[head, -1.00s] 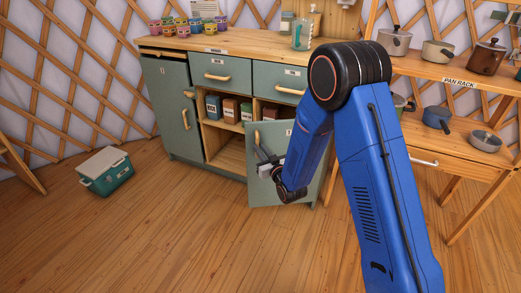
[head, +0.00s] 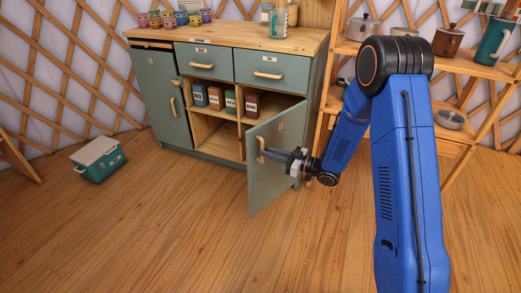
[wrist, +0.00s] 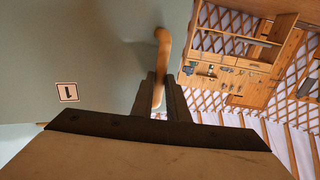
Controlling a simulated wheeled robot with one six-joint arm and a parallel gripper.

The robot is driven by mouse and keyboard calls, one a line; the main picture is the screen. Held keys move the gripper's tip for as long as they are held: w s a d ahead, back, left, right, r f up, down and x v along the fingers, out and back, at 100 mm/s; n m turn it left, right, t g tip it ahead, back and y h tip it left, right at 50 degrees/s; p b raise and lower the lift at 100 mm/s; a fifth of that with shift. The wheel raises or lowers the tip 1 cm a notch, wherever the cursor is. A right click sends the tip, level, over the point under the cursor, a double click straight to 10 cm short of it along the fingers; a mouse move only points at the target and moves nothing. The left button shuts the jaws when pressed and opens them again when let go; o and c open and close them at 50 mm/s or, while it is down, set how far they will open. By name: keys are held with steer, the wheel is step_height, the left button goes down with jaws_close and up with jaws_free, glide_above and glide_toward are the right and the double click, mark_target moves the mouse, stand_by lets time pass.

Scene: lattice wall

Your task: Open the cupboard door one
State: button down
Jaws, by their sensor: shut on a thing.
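The green cupboard (head: 230,34) stands against the lattice wall. Its right-hand door (head: 266,185) is swung well out from the front, showing shelves inside. A small label (wrist: 68,92) reading like a 1 is on the door face in the wrist view. My gripper (head: 266,154) is at the door's wooden handle (head: 260,143), shut on it. In the wrist view the handle (wrist: 162,45) passes between the two fingers. The left door (head: 158,93) is closed.
Tins and boxes (head: 225,100) stand on the open shelf. Closed drawers (head: 272,70) are above. A cooler box (head: 99,160) sits on the floor at left, and a pan rack (head: 480,65) stands at right. The wooden floor (head: 150,230) in front is clear.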

steer(key=w+v, duration=0.1)
steer(key=v, duration=0.5)
steer(key=shift+d+n+g, duration=0.3)
steer(key=shift+d, duration=0.1)
steer(key=shift+s+r, duration=0.1)
steer(key=c, duration=1.7)
jaws_free()
steer(key=shift+s+a, duration=0.15)
steer(key=shift+s, duration=0.05)
steer(key=v, duration=1.7)
steer(key=shift+w+d+f, duration=0.1)
steer(key=shift+d+f, duration=0.1)
steer(key=shift+f, duration=0.1)
